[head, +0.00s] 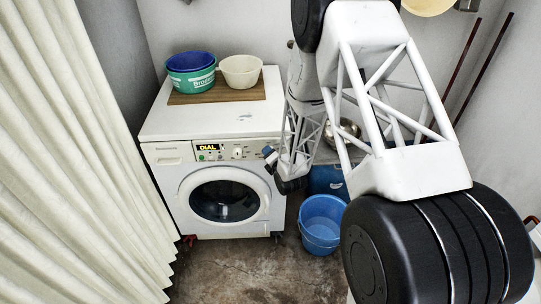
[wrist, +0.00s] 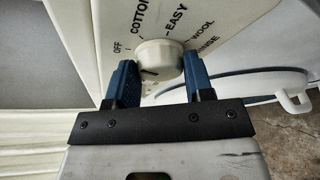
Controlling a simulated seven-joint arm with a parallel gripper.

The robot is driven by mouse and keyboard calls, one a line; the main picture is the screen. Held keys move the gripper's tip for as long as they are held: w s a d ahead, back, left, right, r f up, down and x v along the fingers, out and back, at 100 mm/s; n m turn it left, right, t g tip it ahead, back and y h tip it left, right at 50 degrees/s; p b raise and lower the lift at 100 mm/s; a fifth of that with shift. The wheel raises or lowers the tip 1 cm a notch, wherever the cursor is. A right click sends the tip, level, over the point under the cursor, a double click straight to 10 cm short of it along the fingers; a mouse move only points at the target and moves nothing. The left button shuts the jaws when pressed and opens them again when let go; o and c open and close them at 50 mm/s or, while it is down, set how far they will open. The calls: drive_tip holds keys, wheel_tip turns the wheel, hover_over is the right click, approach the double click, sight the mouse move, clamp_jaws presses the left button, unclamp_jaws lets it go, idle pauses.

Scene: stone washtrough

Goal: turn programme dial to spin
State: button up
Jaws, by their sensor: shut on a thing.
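The white washing machine (head: 230,205) stands against the back wall with its control panel along the top front. In the wrist view, the round cream programme dial (wrist: 160,55) sits between the two blue fingers of my gripper (wrist: 158,66), which is shut on it. Labels OFF, COTTON, EASY, WOOL and a partly covered one ending in "INSE" ring the dial. A dark mark shows on its lower left face. I cannot read a spin label. In the head view, my gripper (head: 268,153) is at the right part of the panel; a white knob (head: 237,152) shows left of it.
A lit display (head: 208,147) reads DIAL. Blue and green tubs (head: 192,80) and a cream bowl (head: 240,71) stand on a wooden board on the machine. A blue bucket (head: 321,222) is on the floor at right. A cream curtain (head: 75,160) hangs at left.

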drive_tip(key=n+h, duration=0.4)
drive_tip(key=n, duration=0.2)
drive_tip(key=a+n+t+h, duration=0.1)
drive_tip(key=n+h, duration=0.2)
drive_tip(key=n, duration=0.4)
drive_tip(key=n+h, duration=0.4)
drive_tip(key=n, duration=0.3)
drive_tip(key=shift+a+f+h, duration=0.2)
drive_tip(key=shift+a+h, duration=0.1)
drive_tip(key=shift+a, duration=0.05)
idle(1.9)
idle(0.4)
drive_tip(key=o, duration=0.9)
